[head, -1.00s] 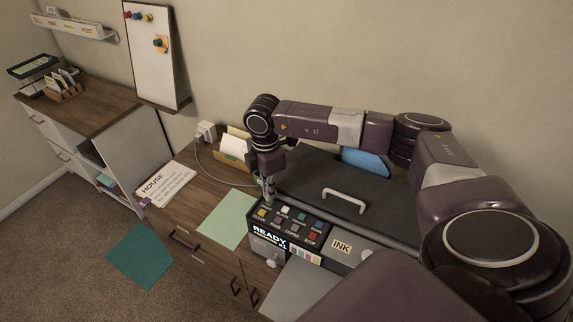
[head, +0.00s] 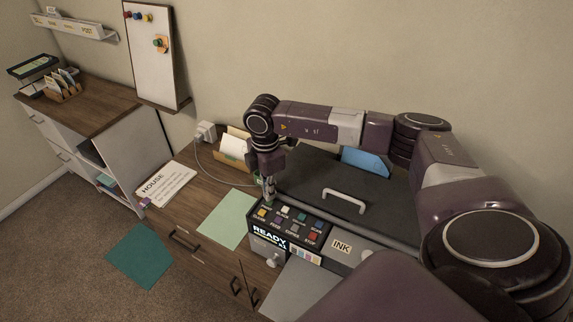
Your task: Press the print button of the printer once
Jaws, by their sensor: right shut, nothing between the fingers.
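The dark printer has a sloped control panel with a lit READY display (head: 268,236). Several small coloured buttons sit on the panel, among them a yellow one (head: 262,212), a white one (head: 285,209) and a red one (head: 311,232). Their labels are small, and I cannot tell for sure which one reads print. My right gripper (head: 268,202) points down at the panel's back left corner, shut and empty. Its tips are close to the yellow button; I cannot tell whether they touch anything. My left gripper is out of view.
The printer lid with its pale handle (head: 344,201) lies behind the panel, under my right arm. An INK label (head: 341,246) is right of the buttons. A pale green sheet (head: 227,219) and a HOUSE card (head: 165,185) lie to the left on the wooden desk.

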